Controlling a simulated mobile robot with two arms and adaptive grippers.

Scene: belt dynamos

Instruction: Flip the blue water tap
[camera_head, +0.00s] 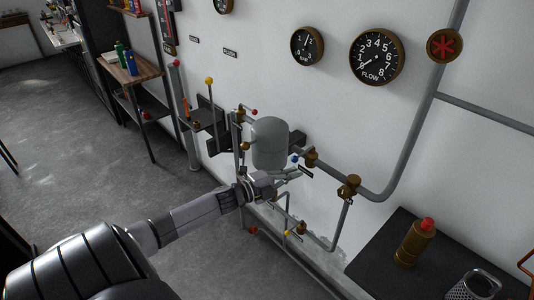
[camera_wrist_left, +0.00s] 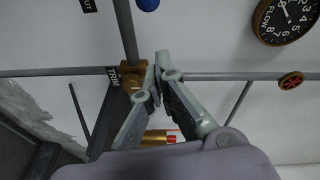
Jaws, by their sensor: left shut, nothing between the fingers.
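The blue water tap shows as a small blue ball knob (camera_head: 294,158) beside the brass pipe fitting, right of the grey tank, in the head view. In the left wrist view the blue knob (camera_wrist_left: 148,4) is at the top edge, partly cut off. My left gripper (camera_head: 294,174) is just below the knob in the head view. Its fingertips (camera_wrist_left: 160,62) meet with nothing between them, and the knob appears apart from them. A brass fitting (camera_wrist_left: 132,74) is partly hidden behind the left finger. My right gripper is out of view.
A grey tank (camera_head: 270,143) and grey pipes run along the wall. A brass valve (camera_head: 348,187) sits to the right. A dark table (camera_head: 375,268) at lower right holds a brass bottle (camera_head: 413,245) and a mesh cup (camera_head: 474,287). Several gauges hang above. The floor at left is clear.

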